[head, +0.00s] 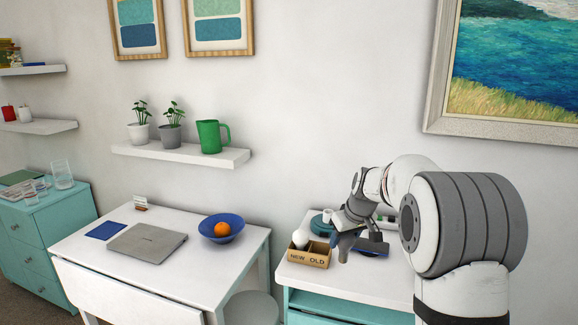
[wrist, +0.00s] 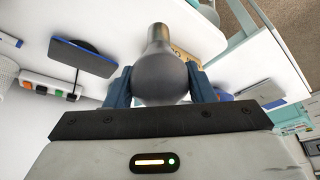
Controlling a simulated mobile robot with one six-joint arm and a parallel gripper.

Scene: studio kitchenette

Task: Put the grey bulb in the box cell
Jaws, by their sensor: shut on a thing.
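My gripper (wrist: 160,84) is shut on the grey bulb (wrist: 158,66), which sits between the two blue fingers in the wrist view. In the head view my gripper (head: 350,226) is above the white counter, with the grey bulb (head: 345,247) below it. The tan box (head: 309,260) is just left of the bulb, marked NEW and OLD on its front. A white bulb (head: 300,238) stands in its left cell, on the NEW side. The right cell, on the OLD side, appears empty. In the wrist view the box (wrist: 183,53) is partly hidden behind the grey bulb.
A dark, blue-edged flat device (wrist: 83,57) and a power strip (wrist: 50,86) are beside the gripper. A teal round item (head: 322,224) stands behind the box. The table at left holds a laptop (head: 147,242) and a blue bowl (head: 221,229) with an orange fruit.

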